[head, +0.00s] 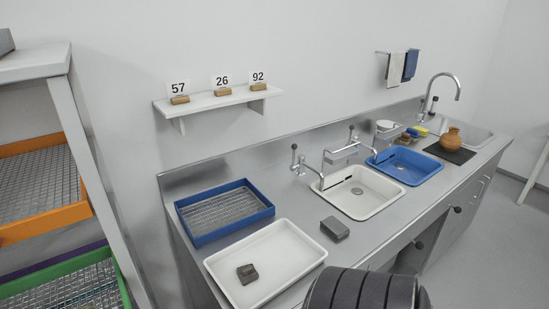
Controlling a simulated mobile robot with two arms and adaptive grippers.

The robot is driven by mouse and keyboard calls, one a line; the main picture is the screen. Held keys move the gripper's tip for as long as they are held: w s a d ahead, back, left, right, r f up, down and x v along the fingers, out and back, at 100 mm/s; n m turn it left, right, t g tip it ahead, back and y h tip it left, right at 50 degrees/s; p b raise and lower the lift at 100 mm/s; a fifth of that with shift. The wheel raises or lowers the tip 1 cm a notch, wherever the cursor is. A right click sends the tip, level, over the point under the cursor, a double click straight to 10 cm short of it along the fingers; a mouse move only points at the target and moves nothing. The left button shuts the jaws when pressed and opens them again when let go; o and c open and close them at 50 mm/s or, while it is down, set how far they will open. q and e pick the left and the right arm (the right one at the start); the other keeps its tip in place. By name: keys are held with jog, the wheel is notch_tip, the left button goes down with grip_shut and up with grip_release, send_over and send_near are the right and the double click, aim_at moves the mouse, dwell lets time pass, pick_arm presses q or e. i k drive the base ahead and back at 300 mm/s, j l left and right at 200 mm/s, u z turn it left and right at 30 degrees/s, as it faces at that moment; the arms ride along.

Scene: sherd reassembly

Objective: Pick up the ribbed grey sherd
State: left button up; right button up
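A small dark grey sherd (247,273) lies in the white tray (294,237) at the front left of the steel counter. Faint lines show on it, but it is too small to tell its ribbing clearly. Nothing is touching it except the tray floor. Neither my left nor my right gripper is in view.
A grey block (334,229) lies on the counter right of the tray. A blue wire-mesh tray (215,231) stands behind. A white basin (384,205), a blue basin (428,173) and taps are further right. An orange-brown pot (451,140) stands on a dark mat (462,154).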

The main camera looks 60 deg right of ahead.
aim_at(248, 273)
jog(key=k+l+z, duration=0.1)
jog(key=z, duration=0.4)
jog(key=l+z, duration=0.15)
jog(key=z, duration=0.35)
jog(key=k+l+z, duration=0.1)
jog(key=z, duration=0.35)
